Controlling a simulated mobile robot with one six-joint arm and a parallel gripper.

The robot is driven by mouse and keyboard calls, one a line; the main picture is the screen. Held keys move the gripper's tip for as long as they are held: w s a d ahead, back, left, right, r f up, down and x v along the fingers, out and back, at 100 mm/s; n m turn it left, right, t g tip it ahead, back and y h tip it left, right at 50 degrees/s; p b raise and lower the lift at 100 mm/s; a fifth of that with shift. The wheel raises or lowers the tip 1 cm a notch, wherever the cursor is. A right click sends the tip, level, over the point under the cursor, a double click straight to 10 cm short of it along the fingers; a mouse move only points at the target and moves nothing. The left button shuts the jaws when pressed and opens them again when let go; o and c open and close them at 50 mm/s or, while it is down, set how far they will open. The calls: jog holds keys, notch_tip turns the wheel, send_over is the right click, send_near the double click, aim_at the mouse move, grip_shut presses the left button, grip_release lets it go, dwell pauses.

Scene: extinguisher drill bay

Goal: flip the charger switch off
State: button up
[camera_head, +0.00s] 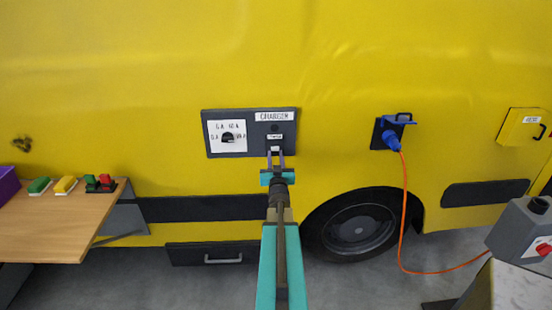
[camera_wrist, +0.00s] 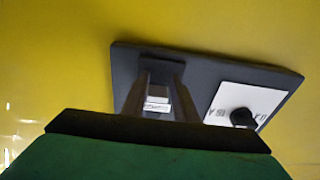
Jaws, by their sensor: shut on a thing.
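The dark charger panel (camera_head: 258,140) is fixed on the yellow vehicle side, with a white "CHARGER" label (camera_head: 274,116) at its top right. It also shows in the wrist view (camera_wrist: 206,76). The charger switch (camera_wrist: 158,98) is a small light piece on the panel, under a small label. My gripper (camera_head: 275,153) is at the panel's lower right part, its two fingers (camera_wrist: 161,88) on either side of the switch and shut on it. The fingers and label partly hide the switch, so its position is unclear.
A black rotary knob (camera_head: 228,139) on a white dial plate is left of the switch. A blue plug (camera_head: 392,141) with an orange cable (camera_head: 404,215) is to the right. A wooden table (camera_head: 60,222) stands left, and a grey box (camera_head: 518,232) stands right.

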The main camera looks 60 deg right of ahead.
jog(key=o, duration=1.1)
jog(key=shift+c, duration=0.2)
jog(key=shift+a, duration=0.15)
jog(key=r+p+v, duration=0.1)
jog(key=v, duration=0.7)
jog(key=shift+s+a+f, duration=0.2)
jog(key=shift+s+f, duration=0.05)
jog(key=shift+f, duration=0.15)
jog(key=shift+s+a+p, duration=0.1)
jog(key=shift+a+p, duration=0.1)
jog(key=shift+p, duration=0.5)
jog(key=shift+p+v, duration=2.25)
jog(key=shift+p, duration=1.55)
jog(key=shift+f, duration=0.2)
